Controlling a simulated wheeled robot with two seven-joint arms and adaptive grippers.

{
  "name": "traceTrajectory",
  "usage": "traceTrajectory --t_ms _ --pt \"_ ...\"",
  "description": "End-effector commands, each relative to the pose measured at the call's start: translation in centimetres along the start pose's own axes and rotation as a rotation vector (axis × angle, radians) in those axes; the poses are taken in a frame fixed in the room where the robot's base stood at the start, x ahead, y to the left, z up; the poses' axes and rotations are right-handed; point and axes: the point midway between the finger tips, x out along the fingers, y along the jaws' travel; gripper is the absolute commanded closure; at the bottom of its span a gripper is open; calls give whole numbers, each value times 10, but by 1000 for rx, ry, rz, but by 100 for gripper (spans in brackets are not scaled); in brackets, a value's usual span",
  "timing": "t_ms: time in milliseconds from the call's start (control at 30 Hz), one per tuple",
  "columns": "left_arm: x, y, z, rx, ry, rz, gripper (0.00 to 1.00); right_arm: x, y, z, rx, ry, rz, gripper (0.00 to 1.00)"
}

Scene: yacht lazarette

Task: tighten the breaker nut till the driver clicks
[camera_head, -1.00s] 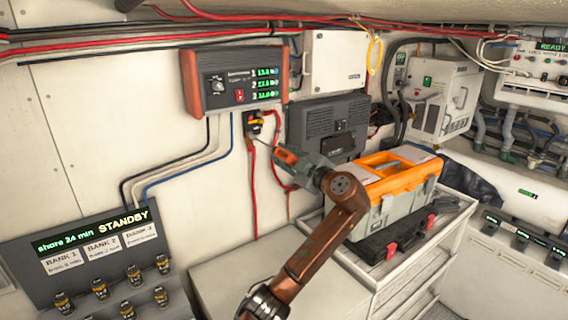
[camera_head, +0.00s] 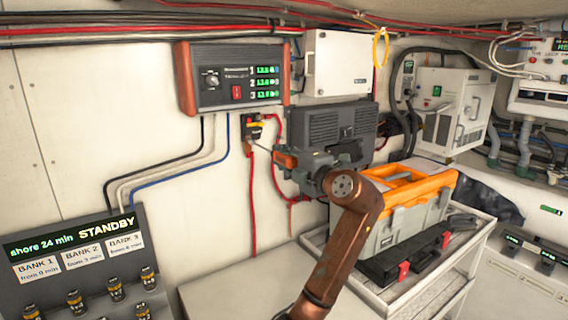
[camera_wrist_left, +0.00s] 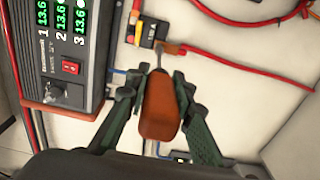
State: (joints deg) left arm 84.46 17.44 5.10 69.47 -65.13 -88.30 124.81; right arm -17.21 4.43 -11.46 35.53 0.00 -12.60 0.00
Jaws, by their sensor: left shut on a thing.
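The breaker (camera_head: 254,128), a small black block with a yellow-orange label, is on the wall below the grey panel; it also shows in the left wrist view (camera_wrist_left: 148,31). Red cables meet it. My left gripper (camera_head: 297,161) is shut on the driver's orange handle (camera_wrist_left: 161,106), a green-grey finger on each side. The driver's thin shaft points at the lower end of the breaker, where a red cable's lug sits. The nut is too small to make out, and I cannot tell whether the tip touches it. My right gripper is out of view.
The grey panel (camera_head: 232,76) with green readouts and orange-brown ends hangs just above the breaker. An orange-lidded toolbox (camera_head: 405,205) stands on a tray right of my arm. A STANDBY board (camera_head: 75,255) is at lower left. A bare white top (camera_head: 235,285) lies below.

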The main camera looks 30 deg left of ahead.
Motion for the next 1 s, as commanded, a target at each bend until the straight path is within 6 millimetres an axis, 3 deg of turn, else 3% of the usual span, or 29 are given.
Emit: traceTrajectory --t_ms 1000 --pt "5 4 3 -32 0 3 100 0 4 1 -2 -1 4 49"
